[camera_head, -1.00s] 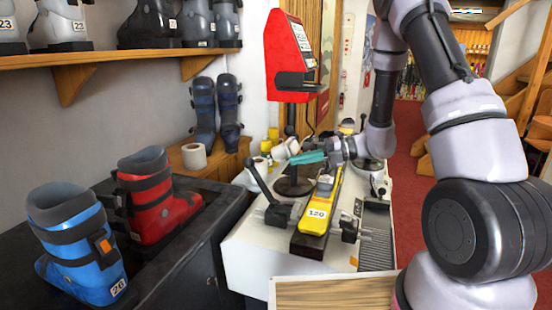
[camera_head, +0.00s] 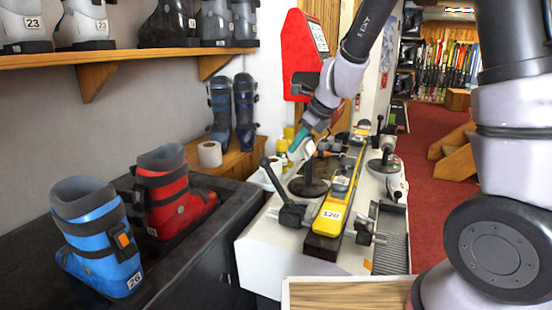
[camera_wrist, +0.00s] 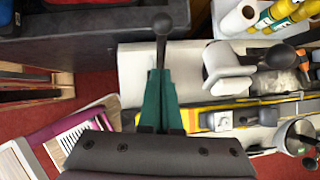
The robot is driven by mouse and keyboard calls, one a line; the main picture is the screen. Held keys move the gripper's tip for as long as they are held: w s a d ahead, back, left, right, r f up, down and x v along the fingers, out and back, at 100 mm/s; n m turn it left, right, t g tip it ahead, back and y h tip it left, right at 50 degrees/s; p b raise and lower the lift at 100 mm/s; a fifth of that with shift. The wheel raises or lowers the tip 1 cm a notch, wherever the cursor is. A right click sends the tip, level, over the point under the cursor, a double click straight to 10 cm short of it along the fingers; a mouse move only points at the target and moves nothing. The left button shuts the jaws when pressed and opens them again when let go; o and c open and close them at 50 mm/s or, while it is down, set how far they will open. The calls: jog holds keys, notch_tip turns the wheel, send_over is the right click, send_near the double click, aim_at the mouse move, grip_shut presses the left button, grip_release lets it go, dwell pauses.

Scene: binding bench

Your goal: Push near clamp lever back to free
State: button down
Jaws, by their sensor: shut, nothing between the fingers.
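The near clamp (camera_head: 292,214) sits at the left side of the yellow ski (camera_head: 331,210). Its black lever (camera_head: 271,173) rises from it, tilted up and left to a round knob. In the wrist view the lever's knob and upper shaft (camera_wrist: 162,32) show just beyond my fingertips; its lower part is hidden by the fingers. My gripper (camera_head: 300,150) has teal fingers, shut and empty, pointing down and left above the bench, behind and right of the knob in the head view. The fingers also show in the wrist view (camera_wrist: 160,75). I cannot tell whether they touch the lever.
A round black stand base (camera_head: 308,188) is beside the ski behind the clamp. Blue (camera_head: 98,235) and red (camera_head: 172,195) boots stand on the dark counter at left.

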aim_at(262, 158)
jog(key=w+a+f, duration=0.1)
jog(key=f, duration=0.1)
jog(key=w+a+f, duration=0.1)
jog(key=a, duration=0.1)
jog(key=w+a+f, duration=0.1)
jog(key=a+f, duration=0.1)
jog(key=shift+w+a+f, duration=0.1)
jog(key=shift+w+f, duration=0.1)
jog(key=shift+f, duration=0.1)
jog(key=shift+w+a, duration=0.2)
jog(key=shift+a, duration=0.05)
jog(key=a+f, duration=0.1)
jog(key=a, duration=0.1)
jog(key=w+a+f, duration=0.2)
jog(key=a, duration=0.1)
jog(key=shift+w+a, duration=0.1)
jog(key=shift+a, duration=0.2)
jog(key=shift+d+r, duration=0.1)
